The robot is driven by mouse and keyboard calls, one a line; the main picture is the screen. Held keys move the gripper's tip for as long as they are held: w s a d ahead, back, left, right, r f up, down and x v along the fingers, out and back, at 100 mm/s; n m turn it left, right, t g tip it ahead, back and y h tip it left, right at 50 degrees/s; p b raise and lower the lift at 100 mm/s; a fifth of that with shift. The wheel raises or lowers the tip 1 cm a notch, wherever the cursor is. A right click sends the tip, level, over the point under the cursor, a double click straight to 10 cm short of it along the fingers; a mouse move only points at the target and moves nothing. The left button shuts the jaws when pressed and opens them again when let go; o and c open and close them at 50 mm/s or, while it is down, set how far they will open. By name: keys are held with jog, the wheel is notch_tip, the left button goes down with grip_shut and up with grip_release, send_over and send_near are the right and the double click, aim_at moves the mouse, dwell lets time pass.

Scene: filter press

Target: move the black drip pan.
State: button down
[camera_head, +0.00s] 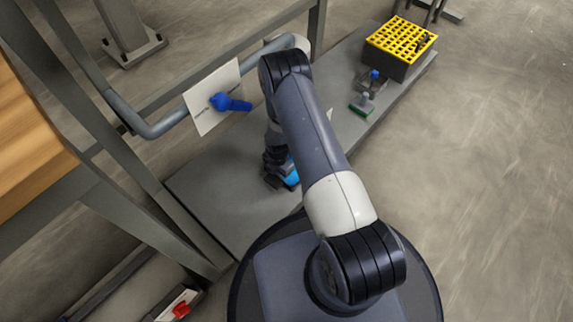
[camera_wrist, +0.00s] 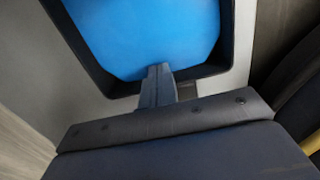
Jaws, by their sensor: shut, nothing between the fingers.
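The black drip pan (camera_wrist: 231,38) fills the top of the wrist view. It has a dark raised rim around a bright blue inside, and its far part is cut off by the frame. My gripper (camera_wrist: 160,70) has its fingers together, with the tips overlapping the pan's near edge. I cannot tell whether they touch it. In the head view my gripper (camera_head: 275,181) is low over the grey platform. A small bright blue patch (camera_head: 292,175) beside it appears to be the pan, mostly hidden by my arm.
The grey platform (camera_head: 205,205) carries a yellow-topped black crate (camera_head: 390,62) and small items, one with a green base (camera_head: 361,104), at its far end. A pipe (camera_head: 160,126) with a blue valve handle (camera_head: 230,102) and white plate runs on the left. Floor at right is clear.

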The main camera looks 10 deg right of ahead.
jog(key=s+a, duration=0.4)
jog(key=a, duration=0.3)
jog(key=s+a+b, duration=0.1)
jog(key=s+a, duration=0.4)
jog(key=a, duration=0.2)
jog(key=s+a+b, duration=0.1)
jog(key=s+a, duration=0.4)
jog(key=a, duration=0.2)
